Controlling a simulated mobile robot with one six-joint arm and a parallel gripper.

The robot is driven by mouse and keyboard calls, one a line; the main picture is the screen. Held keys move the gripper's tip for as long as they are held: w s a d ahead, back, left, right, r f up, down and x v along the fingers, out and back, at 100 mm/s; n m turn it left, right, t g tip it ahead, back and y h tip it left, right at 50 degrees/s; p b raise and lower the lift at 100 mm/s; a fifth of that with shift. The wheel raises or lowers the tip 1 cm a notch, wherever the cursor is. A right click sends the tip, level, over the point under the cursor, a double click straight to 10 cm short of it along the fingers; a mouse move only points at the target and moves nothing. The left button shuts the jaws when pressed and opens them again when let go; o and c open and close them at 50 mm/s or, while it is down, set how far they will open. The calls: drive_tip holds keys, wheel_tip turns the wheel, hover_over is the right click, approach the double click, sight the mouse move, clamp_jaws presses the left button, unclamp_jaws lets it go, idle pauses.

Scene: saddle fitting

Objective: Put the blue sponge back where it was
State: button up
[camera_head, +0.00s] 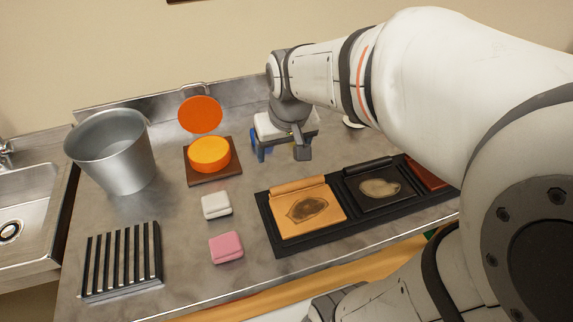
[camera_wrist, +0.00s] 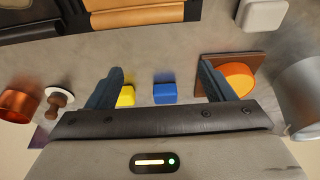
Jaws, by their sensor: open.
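In the wrist view the blue sponge (camera_wrist: 164,93) is a small block lying on the grey metal counter, between my gripper's fingers (camera_wrist: 160,84) and apart from both. My gripper is open and empty, its dark fingers spread wide. In the head view my gripper (camera_head: 279,149) points down over the back of the counter. It mostly hides the blue sponge there.
A white sponge (camera_head: 216,206) and a pink sponge (camera_head: 226,247) lie at front centre. An orange round piece (camera_head: 209,154) sits on a brown board beside the metal bucket (camera_head: 114,150). A black slatted rack (camera_head: 121,262) stands front left. A black tray (camera_head: 284,242) with leather pieces lies right.

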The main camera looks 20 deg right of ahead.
drive_tip(key=s+f, duration=0.2)
drive_tip(key=s, duration=0.7)
drive_tip(key=shift+a+f+g, duration=0.2)
drive_tip(key=shift+a+g, duration=0.05)
drive_tip(key=shift+g, duration=0.15)
drive_tip(key=shift+s, duration=0.1)
drive_tip(key=p+v, duration=0.3)
drive_tip(key=v, duration=0.1)
drive_tip(key=shift+w+r+p, duration=0.15)
drive_tip(key=shift+w+p, duration=0.15)
drive_tip(key=shift+p, duration=0.1)
